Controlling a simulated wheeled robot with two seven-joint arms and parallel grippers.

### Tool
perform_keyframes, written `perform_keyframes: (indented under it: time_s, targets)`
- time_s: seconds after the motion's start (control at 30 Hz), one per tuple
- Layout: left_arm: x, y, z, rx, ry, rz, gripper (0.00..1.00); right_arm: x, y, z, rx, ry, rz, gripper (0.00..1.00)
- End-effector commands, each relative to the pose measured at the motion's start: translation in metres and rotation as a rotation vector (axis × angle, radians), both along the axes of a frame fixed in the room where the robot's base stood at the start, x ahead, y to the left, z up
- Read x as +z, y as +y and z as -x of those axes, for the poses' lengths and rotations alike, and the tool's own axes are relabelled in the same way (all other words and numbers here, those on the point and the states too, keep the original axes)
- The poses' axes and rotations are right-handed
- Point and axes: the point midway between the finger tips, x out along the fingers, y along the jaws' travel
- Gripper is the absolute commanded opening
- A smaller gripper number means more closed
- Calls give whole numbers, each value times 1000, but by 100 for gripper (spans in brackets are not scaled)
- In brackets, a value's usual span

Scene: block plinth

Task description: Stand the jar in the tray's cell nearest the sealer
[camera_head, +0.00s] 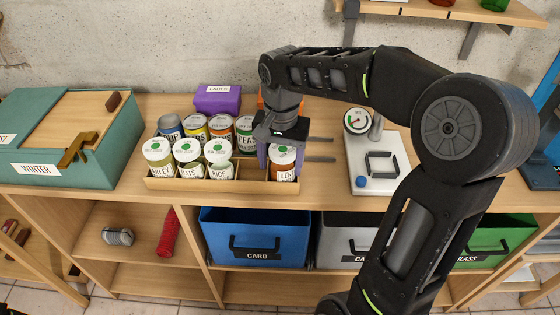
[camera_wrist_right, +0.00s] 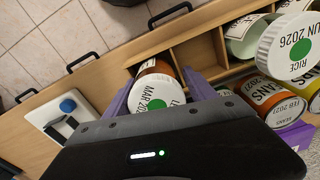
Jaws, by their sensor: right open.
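The jar with an orange-brown body, a white lid and a green dot (camera_head: 284,172) stands upright, as far as I can tell, in the front right cell of the wooden tray (camera_head: 215,185), on the side nearest the white sealer (camera_head: 375,171). It also shows in the right wrist view (camera_wrist_right: 154,88), its label partly hidden. My right gripper (camera_head: 282,158) is open, with its purple fingers on either side of the jar; I cannot tell whether they touch it. The sealer's board and blue knob show in the right wrist view (camera_wrist_right: 67,106). My left gripper is not in view.
Several other jars and cans (camera_head: 188,150) fill the tray's left side; the cell just left of the jar looks empty. A purple box (camera_head: 218,99) stands behind. A teal box (camera_head: 55,140) is at left. Bins sit below, including a blue one (camera_head: 255,235).

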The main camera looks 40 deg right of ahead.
Motion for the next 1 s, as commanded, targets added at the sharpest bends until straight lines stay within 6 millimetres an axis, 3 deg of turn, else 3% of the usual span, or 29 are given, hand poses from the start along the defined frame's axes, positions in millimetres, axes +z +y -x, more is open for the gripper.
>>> perform_keyframes:
  time_s: [0.03, 0.07, 0.37, 0.77, 0.8, 1.0]
  targets:
    - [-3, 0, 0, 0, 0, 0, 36, -16, -1, 9, -7, 35, -7, 77]
    - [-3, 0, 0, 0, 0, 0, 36, -16, -1, 9, -7, 35, -7, 77]
    - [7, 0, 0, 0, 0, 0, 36, 3, -2, 9, -6, 36, -4, 77]
    - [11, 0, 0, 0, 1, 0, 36, 94, 0, 5, 0, 21, -3, 77]
    - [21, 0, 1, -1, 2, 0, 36, 106, 0, 6, 0, 24, -3, 77]
    - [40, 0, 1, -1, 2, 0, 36, 124, 1, 6, 0, 24, -3, 77]
